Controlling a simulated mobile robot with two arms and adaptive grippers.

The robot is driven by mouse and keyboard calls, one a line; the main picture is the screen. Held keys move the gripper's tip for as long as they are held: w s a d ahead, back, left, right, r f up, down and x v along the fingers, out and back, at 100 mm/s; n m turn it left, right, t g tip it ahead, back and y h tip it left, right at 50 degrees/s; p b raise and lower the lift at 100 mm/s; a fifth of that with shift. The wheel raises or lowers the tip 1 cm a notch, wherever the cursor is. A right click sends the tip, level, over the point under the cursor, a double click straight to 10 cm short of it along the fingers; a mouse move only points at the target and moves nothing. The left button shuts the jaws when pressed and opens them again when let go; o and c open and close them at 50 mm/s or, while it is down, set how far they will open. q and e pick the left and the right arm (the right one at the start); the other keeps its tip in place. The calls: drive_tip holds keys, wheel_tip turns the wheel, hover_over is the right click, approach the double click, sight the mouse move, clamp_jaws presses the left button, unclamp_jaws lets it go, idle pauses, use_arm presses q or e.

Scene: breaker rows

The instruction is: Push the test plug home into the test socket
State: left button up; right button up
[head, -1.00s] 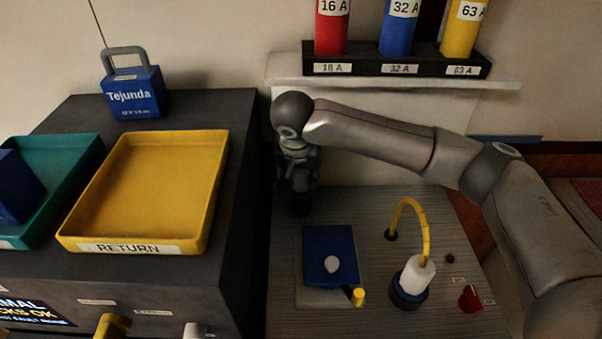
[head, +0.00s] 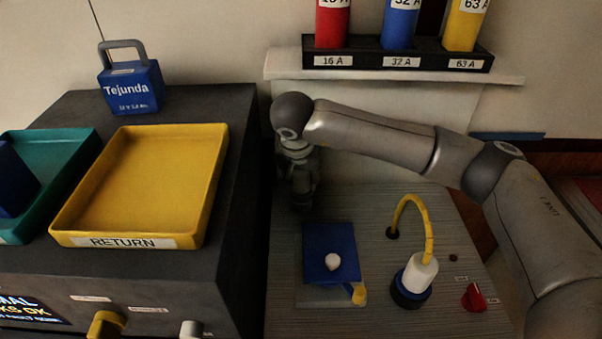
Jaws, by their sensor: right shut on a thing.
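The test plug (head: 421,273) looks like a white cylinder with a yellow cable arching from its top to a dark hole in the grey bench panel. It stands, leaning slightly, in a dark blue ring (head: 411,298), which appears to be the test socket. I cannot tell how deep it sits. My right gripper (head: 301,200) hangs down at the back left of the panel, well left of the plug and apart from it. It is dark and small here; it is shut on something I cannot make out. My left gripper is out of view.
A blue block with a white knob (head: 332,261) and a yellow lever (head: 360,294) lies left of the plug. A red knob (head: 474,297) is to its right. Coloured cylinders stand in a rack (head: 400,53) above.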

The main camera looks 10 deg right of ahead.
drive_tip(key=shift+f+b, duration=1.1)
drive_tip(key=shift+f, duration=0.1)
drive_tip(key=o, duration=1.2)
drive_tip(key=v, duration=1.2)
drive_tip(key=shift+w, duration=0.1)
